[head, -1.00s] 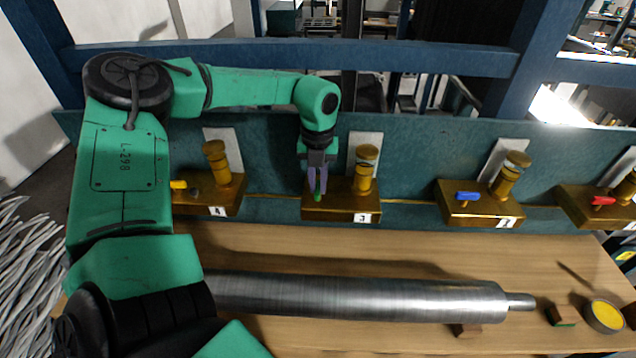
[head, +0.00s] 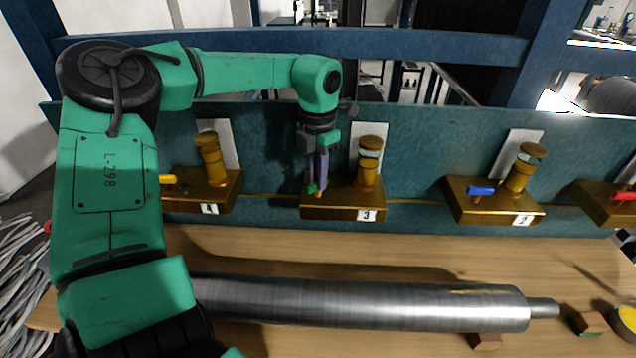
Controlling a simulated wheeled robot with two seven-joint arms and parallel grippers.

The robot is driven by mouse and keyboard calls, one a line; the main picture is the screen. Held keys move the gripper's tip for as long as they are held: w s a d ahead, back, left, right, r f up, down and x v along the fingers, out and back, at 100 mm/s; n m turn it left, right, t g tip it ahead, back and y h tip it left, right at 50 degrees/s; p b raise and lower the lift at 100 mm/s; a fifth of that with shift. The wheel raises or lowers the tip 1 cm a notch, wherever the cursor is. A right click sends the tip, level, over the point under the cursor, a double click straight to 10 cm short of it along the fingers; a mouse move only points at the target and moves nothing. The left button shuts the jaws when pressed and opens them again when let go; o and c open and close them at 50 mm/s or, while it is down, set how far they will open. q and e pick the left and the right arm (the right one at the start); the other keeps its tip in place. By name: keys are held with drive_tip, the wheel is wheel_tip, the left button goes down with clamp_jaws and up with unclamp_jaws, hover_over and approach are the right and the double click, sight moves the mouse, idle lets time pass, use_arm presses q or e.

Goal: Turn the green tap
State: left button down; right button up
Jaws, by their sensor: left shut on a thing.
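The green tap (head: 312,188) sits on the left part of the brass block labelled 3 (head: 343,212), at the middle of the blue-green panel. Only a little of its green handle shows below my fingers. My left gripper (head: 318,183) points down from above and is shut on the tap's handle; its fingers hide most of it. The handle looks turned, with one end toward the lower left. My right gripper is not in view.
A brass cylinder (head: 369,162) stands close right of the gripper. A yellow tap (head: 167,179) is left, blue (head: 481,191) and red (head: 625,195) taps are right. A large steel roll (head: 360,303) lies on the wooden table (head: 400,254) in front.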

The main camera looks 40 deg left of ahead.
use_arm(q)
drive_tip(key=m, duration=0.3)
drive_tip(key=shift+m+b, duration=0.35)
drive_tip(key=shift+m, duration=0.05)
drive_tip(key=m, duration=0.4)
drive_tip(key=shift+m, duration=0.3)
drive_tip(key=c, duration=0.9)
unclamp_jaws()
drive_tip(key=shift+o, duration=0.2)
wheel_tip(320, 180, up, 15)
drive_tip(key=b, duration=0.1)
drive_tip(key=shift+f, duration=0.15)
